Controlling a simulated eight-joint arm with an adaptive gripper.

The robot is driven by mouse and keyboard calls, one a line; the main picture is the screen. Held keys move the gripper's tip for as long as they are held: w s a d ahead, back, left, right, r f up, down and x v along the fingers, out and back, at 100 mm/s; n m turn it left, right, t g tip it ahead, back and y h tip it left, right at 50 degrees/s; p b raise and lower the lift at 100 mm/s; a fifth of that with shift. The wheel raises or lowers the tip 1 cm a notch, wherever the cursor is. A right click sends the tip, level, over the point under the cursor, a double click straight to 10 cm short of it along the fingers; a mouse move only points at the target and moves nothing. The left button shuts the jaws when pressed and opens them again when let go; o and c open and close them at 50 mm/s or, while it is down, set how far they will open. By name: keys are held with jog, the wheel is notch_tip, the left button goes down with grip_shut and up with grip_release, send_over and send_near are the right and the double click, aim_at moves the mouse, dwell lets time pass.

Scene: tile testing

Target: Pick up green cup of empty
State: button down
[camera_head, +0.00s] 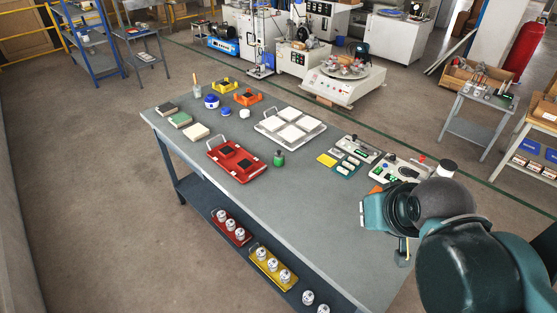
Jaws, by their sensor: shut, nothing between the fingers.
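A small green cup (279,160) stands on the grey table (310,215), just right of the red tray and below the white tray.
A red tray (211,148) with dark tiles lies left of the cup. A metal tray (268,128) with white tiles lies behind it. Devices (358,147) stand between cup and arm at the back edge. The front middle is clear.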

jog(key=c, duration=1.8)
grip_release()
jog(key=w+a+r+n+g, duration=0.1)
jog(key=w+a+r+n, duration=0.15)
jog(key=w, duration=0.35)
jog(key=w+a+r+n+g, duration=0.1)
jog(key=w+r+n, duration=0.15)
jog(key=w, duration=0.45)
jog(key=n+g+p, duration=0.3)
jog(key=n, duration=0.6)
send_over(280, 151)
jog(key=s+d, duration=0.7)
jog(key=s, duration=0.3)
notch_tip(280, 151, down, 9)
jog(key=w+a+f+n, duration=0.1)
jog(key=w+a+f, duration=0.1)
jog(key=w+f, duration=0.1)
jog(key=w+a+f+n+g, duration=0.1)
jog(key=w+a+f+n, duration=0.1)
jog(key=f, duration=0.4)
jog(key=w+a+f+n+g, duration=0.1)
jog(key=w+a+f+n, duration=0.1)
jog(key=w+f, duration=0.3)
jog(key=shift+a+f+p, duration=0.1)
jog(key=shift+a+p, duration=0.2)
jog(key=shift+a, duration=0.05)
jog(key=shift+w+a+f, duration=0.1)
jog(key=shift+w+f, duration=0.05)
jog(key=shift+f, duration=0.2)
